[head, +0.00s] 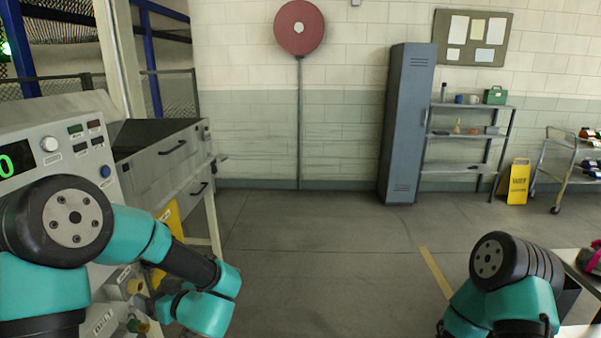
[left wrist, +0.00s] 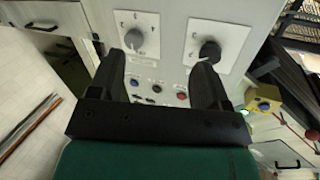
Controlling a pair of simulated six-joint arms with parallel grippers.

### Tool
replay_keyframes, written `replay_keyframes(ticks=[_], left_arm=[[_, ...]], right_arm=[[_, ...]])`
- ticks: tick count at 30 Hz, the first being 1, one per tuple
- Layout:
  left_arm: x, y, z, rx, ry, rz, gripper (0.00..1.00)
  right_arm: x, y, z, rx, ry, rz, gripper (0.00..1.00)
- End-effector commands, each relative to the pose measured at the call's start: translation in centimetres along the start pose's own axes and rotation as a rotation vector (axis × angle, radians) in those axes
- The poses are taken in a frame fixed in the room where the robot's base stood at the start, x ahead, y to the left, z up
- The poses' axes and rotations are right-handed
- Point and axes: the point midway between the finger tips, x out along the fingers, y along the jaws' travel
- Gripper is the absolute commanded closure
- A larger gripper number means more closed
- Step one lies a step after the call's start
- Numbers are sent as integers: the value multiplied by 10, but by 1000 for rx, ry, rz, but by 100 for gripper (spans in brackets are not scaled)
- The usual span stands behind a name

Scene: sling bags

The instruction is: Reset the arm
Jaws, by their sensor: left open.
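My left gripper (left wrist: 158,66) is open and empty in the left wrist view. Its two dark fingers stand apart in front of a light grey control panel (left wrist: 172,48) with two dials, and I cannot tell whether they touch it. In the head view my left arm (head: 140,240) bends down in front of the grey machine on the left, and its fingers are hidden. My right arm (head: 508,285) shows only in part at the lower right. Its gripper is not in view.
The machine (head: 60,150) has a green display, knobs and buttons. A grey drawer cabinet (head: 172,165) stands beside it. A tall locker (head: 407,125), a shelf rack (head: 468,134), a yellow floor sign (head: 516,183) and a cart (head: 570,165) line the back wall. The middle floor is clear.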

Motion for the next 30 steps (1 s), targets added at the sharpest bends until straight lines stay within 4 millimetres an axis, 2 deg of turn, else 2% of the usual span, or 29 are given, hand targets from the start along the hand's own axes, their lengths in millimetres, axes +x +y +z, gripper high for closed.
replay_keyframes(ticks=[1, 3, 7, 9, 13, 17, 21, 25, 30], left_arm=[[4, 13, 21, 5, -22, 97, 29], [7, 31, 50, 3, -66, 239, 29], [0, 59, 107, 17, -195, 489, 29], [-10, 69, 140, 35, -287, 614, 29], [-38, 75, 204, 89, -496, 818, 29], [-76, 63, 266, 171, -742, 982, 29], [-121, 30, 322, 288, -1030, 1105, 29], [-154, -4, 355, 396, -1243, 1162, 29], [-171, -26, 369, 466, -1361, 1184, 29]], right_arm=[[0, 0, 0, 0, 0, 0, 57], [0, 0, 0, 0, 0, 0, 57], [0, 0, 0, 0, 0, 0, 57], [0, 0, 0, 0, 0, 0, 57], [0, 0, 0, 0, 0, 0, 57], [0, 0, 0, 0, 0, 0, 57], [0, 0, 0, 0, 0, 0, 57], [0, 0, 0, 0, 0, 0, 57], [0, 0, 0, 0, 0, 0, 57]])
